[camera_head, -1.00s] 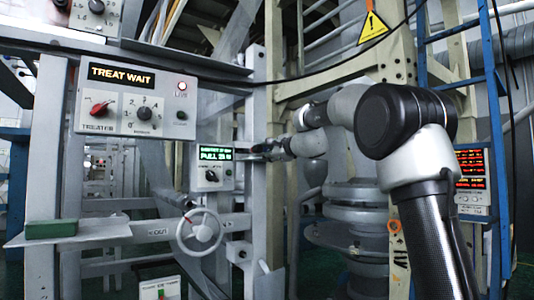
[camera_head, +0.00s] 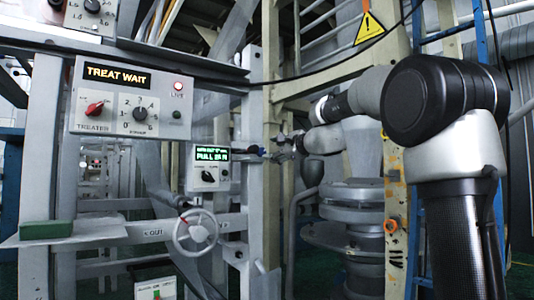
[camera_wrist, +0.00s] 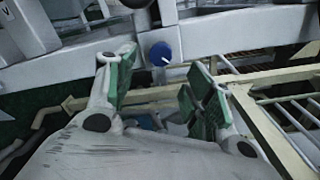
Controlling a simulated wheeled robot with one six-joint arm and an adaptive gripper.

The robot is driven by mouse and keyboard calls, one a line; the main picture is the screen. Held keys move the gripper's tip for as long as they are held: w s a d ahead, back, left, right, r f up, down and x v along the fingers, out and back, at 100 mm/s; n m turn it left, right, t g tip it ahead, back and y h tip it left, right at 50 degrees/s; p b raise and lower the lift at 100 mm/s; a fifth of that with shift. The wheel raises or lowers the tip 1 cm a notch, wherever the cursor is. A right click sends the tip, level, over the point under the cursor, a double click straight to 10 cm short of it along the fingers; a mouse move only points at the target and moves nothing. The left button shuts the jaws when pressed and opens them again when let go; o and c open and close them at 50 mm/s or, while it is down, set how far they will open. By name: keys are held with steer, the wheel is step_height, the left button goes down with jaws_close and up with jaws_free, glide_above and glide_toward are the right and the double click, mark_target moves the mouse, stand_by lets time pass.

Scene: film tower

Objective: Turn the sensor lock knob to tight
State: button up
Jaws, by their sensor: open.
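A round blue knob (camera_wrist: 160,54) with a white pointer mark sits on a grey beam in the wrist view, which I take for the sensor lock knob. Its pointer points to the lower right there. No tight or loose label is readable. My gripper (camera_wrist: 160,92) is open, with green-padded fingers apart and nothing between them. The knob appears beyond the fingertips, above the gap between them, and apart from them. In the head view my gripper (camera_head: 277,152) is small, beside the grey frame post right of a panel with green text (camera_head: 212,155).
A panel reading TREAT WAIT (camera_head: 132,97) hangs at the left, with a red knob and a dial. A handwheel (camera_head: 196,231) is below. A shelf (camera_head: 90,236) carries a green block (camera_head: 46,229). Pale railings (camera_wrist: 290,120) lie right of my gripper in the wrist view.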

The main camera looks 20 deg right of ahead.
steer(key=v, duration=0.4)
steer(key=shift+s, duration=0.25)
steer(key=s+f+n+g, duration=0.4)
steer(key=s+f+n, duration=0.15)
steer(key=f, duration=0.45)
steer(key=s+f+n+g, duration=0.3)
steer(key=s+f+n, duration=0.25)
steer(key=f, duration=0.45)
steer(key=s+d+f+n+g+h, duration=0.1)
steer(key=s+f+n+g, duration=0.1)
steer(key=s+f, duration=0.3)
steer(key=s+d+f+n+g+h, duration=0.1)
steer(key=s+f+n, duration=0.3)
steer(key=s, duration=1)
steer(key=s+d+f+n+g+h, duration=0.2)
steer(key=s+f, duration=0.4)
steer(key=s, duration=0.3)
steer(key=shift+s+d+f+n+g+h, duration=0.2)
steer(key=shift+d+n+g+h, duration=0.1)
steer(key=shift+d+n+h, duration=0.35)
